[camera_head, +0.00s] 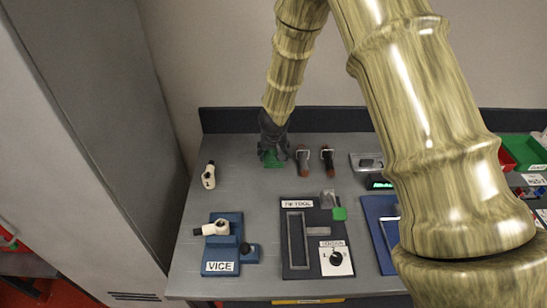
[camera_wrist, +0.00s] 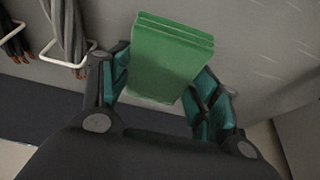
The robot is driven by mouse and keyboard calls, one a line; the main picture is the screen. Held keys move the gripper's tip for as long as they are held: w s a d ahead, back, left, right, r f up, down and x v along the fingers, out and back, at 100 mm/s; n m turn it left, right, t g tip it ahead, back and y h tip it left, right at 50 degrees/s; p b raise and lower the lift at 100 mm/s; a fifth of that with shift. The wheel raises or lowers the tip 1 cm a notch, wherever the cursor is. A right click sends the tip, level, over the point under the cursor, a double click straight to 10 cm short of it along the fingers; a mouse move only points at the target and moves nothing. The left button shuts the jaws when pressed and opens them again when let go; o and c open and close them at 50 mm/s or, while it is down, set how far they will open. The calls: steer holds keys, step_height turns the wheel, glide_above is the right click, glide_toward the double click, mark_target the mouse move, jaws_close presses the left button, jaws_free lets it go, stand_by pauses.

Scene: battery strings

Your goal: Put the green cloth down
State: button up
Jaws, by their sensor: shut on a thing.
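The green cloth (camera_wrist: 170,55) is a folded, layered block between the fingers of my gripper (camera_wrist: 165,88) in the wrist view. My gripper is shut on it. In the head view, my gripper (camera_head: 272,153) points down at the back of the grey bench, and a bit of the green cloth (camera_head: 272,164) shows under the fingers. The fingers hide most of the cloth there. I cannot tell whether the cloth touches the bench top.
A white fitting (camera_head: 209,176) lies at left. The blue vice (camera_head: 223,247) and the tie tool board (camera_head: 316,240) are nearer. The bench (camera_head: 235,180) is bare around my gripper's left and front.

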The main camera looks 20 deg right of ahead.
steer(key=shift+f, duration=0.8)
steer(key=o, duration=1)
steer(key=shift+f, duration=0.15)
steer(key=shift+c, duration=0.2)
steer(key=shift+r, duration=0.45)
steer(key=p+v, duration=0.4)
steer(key=v, duration=0.7)
steer(key=shift+s+r, duration=0.2)
steer(key=shift+a, duration=0.2)
